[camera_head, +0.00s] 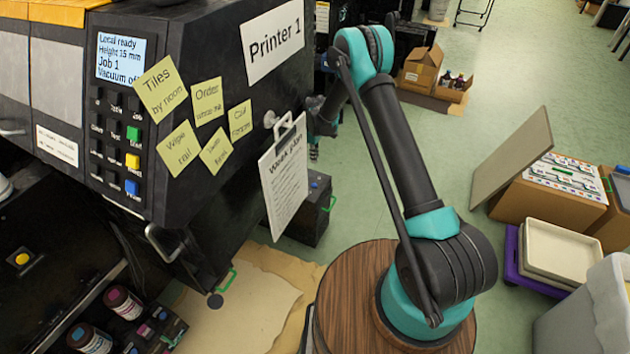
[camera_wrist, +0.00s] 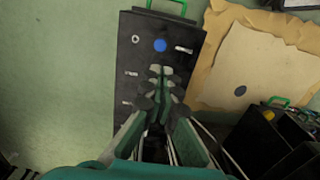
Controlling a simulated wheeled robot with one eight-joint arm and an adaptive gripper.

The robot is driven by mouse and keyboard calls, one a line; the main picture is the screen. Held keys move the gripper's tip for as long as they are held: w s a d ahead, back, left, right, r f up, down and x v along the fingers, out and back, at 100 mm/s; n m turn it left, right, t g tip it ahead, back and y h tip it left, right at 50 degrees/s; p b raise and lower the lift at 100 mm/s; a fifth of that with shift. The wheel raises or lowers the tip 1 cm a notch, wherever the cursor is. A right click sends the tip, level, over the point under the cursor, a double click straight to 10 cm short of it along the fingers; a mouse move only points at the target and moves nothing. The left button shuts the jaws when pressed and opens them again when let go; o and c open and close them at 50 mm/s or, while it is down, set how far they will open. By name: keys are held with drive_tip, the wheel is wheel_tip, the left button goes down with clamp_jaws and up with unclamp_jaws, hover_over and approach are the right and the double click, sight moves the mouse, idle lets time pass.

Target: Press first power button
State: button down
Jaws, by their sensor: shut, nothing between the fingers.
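A black box (camera_wrist: 190,22) with a green handle (camera_wrist: 170,8) stands on the floor and fills the middle of the wrist view. Its top carries a round blue button (camera_wrist: 160,45), a small round fitting left of it and pale labels. In the head view the black box (camera_head: 312,222) is partly hidden behind the clipboard. My gripper (camera_wrist: 161,70) is shut and empty over the box top, its tips just below the blue button in the wrist view. I cannot tell its height above the box. In the head view my gripper (camera_head: 314,152) shows only partly, above the box.
The black printer (camera_head: 205,60) stands left, with a keypad (camera_head: 115,150), yellow notes and a hanging clipboard (camera_head: 285,178) close to my arm. Tan sheets (camera_wrist: 265,65) lie on the floor beside the box. Cardboard boxes (camera_head: 420,70) stand behind. Green floor is open at centre right.

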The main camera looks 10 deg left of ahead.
sight(314, 185)
wheel_tip(314, 185, down, 14)
idle(0.6)
drive_tip(key=shift+f, duration=0.9)
drive_tip(key=shift+s, duration=0.1)
drive_tip(key=shift+r, duration=0.4)
wheel_tip(314, 185, up, 14)
drive_tip(key=shift+f, duration=0.15)
idle(0.5)
